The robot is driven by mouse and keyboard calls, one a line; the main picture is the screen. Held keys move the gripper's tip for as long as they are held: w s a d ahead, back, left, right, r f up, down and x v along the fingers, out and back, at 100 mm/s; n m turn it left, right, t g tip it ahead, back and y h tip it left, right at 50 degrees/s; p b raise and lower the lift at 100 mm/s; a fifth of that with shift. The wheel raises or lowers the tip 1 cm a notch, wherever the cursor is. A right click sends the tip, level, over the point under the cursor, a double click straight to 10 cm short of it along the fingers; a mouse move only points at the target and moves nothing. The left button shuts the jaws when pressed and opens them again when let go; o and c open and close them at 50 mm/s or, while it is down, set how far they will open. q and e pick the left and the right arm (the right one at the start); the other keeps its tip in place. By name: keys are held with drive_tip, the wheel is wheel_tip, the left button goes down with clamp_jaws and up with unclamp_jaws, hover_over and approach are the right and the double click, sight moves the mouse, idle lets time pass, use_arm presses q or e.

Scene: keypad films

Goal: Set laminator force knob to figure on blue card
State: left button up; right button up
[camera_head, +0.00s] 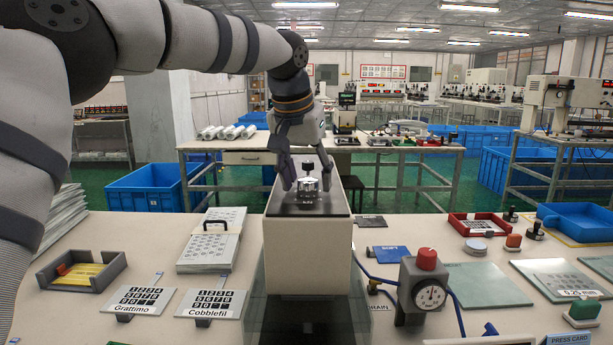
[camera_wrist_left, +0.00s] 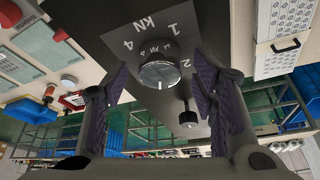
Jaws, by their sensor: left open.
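The laminator (camera_head: 307,240) is a tall pale box with a dark top. A round silver knob (camera_head: 307,186) stands on that top; in the left wrist view the knob (camera_wrist_left: 160,73) sits by a grey plate (camera_wrist_left: 150,35) marked kN with figures including 1, 2 and 4. My left gripper (camera_head: 307,178) points down with its open fingers on either side of the knob; contact is not clear. A smaller black knob (camera_wrist_left: 188,117) stands beside it. My right gripper is not in view.
A dial gauge with a red top (camera_head: 430,290) stands right of the laminator. Keypad sheets (camera_head: 140,300), a grey tray (camera_head: 80,280) and a stack with a black handle (camera_head: 210,250) lie left. Glass plates (camera_head: 484,285) lie right.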

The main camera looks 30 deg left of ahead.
use_arm(q)
drive_tip(key=shift+c, duration=0.4)
drive_tip(key=c, duration=1.1)
drive_tip(key=m+h, duration=0.1)
drive_tip(key=m, duration=0.3)
drive_tip(key=shift+a+m+h, duration=0.1)
drive_tip(key=shift+m+h, duration=0.3)
drive_tip(key=o, duration=1.2)
drive_tip(key=v, duration=1.2)
drive_tip(key=shift+w, duration=0.15)
